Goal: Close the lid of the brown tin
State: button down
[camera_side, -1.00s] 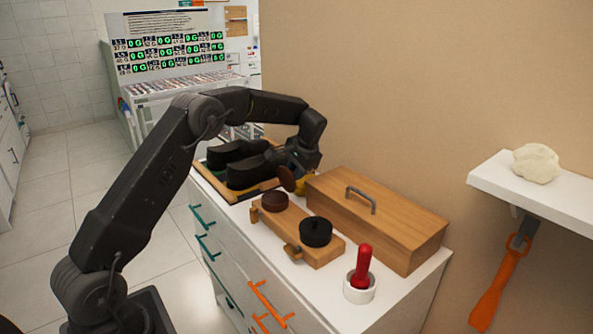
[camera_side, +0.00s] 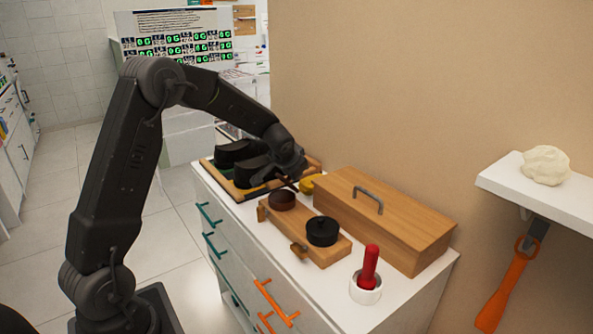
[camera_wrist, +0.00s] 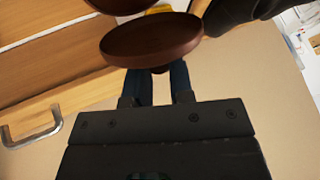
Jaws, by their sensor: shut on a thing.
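The brown tin (camera_side: 281,200) stands on the far end of a wooden stand (camera_side: 329,255). My gripper (camera_side: 295,178) is just above and behind it, toward the shoes. It is shut on a round brown lid (camera_side: 289,184), which looks thin and tilted in the side view. In the wrist view the lid (camera_wrist: 150,42) is a disc in front of my fingers (camera_wrist: 160,83), held by a small knob that they mostly hide. Part of the brown tin (camera_wrist: 118,4) shows at the top edge, beyond the lid. The lid appears apart from the tin.
A black lidded tin (camera_side: 321,231) stands on the stand's near end. A long wooden box (camera_side: 400,221) with a metal handle lies along the wall side. Black shoes (camera_side: 240,152) sit in a tray behind. A red-handled tool (camera_side: 370,267) stands in a white cup at the front.

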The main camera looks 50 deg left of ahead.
jog(key=shift+s+t, duration=0.35)
jog(key=shift+t, duration=0.25)
jog(key=c, duration=1)
grip_release()
jog(key=shift+s, duration=0.1)
jog(key=v, duration=1.3)
jog(key=shift+s+d+r, duration=0.15)
jog(key=shift+d+r, duration=0.05)
jog(key=shift+r, duration=0.05)
